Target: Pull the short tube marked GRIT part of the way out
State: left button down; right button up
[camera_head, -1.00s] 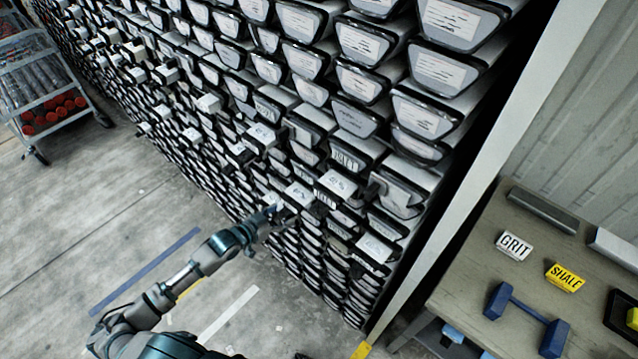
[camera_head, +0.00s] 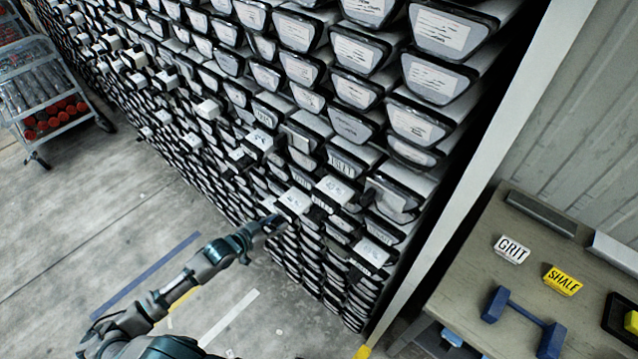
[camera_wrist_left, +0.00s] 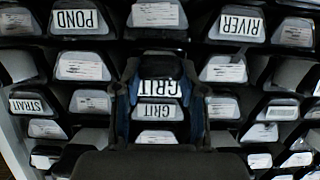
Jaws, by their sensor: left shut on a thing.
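My left gripper (camera_head: 272,224) is at the front of the rack, low in the head view. In the left wrist view the labels appear upside down. There my left gripper (camera_wrist_left: 160,92) has a dark blue finger on each side of a tube end marked GRIT (camera_wrist_left: 158,88) and is shut on it. A second GRIT label (camera_wrist_left: 155,138) shows just below it in that picture, partly framed by the fingers. How far the held tube stands out is hard to tell. My right gripper is not in view.
The rack (camera_head: 300,70) is full of labelled tubes, and several stick out near my gripper. Tubes marked POND (camera_wrist_left: 76,20) and RIVER (camera_wrist_left: 240,26) are close by. A bench (camera_head: 480,265) at right holds GRIT (camera_head: 511,249) and SHALE (camera_head: 562,281) blocks.

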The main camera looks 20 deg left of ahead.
pick_arm(q)
jog(key=s+a+p, duration=0.5)
jog(key=s+p, duration=0.2)
jog(key=s, duration=0.6)
jog(key=shift+a, duration=0.2)
dwell(0.3)
jog(key=shift+f, duration=0.1)
jog(key=c, duration=0.6)
grip_release()
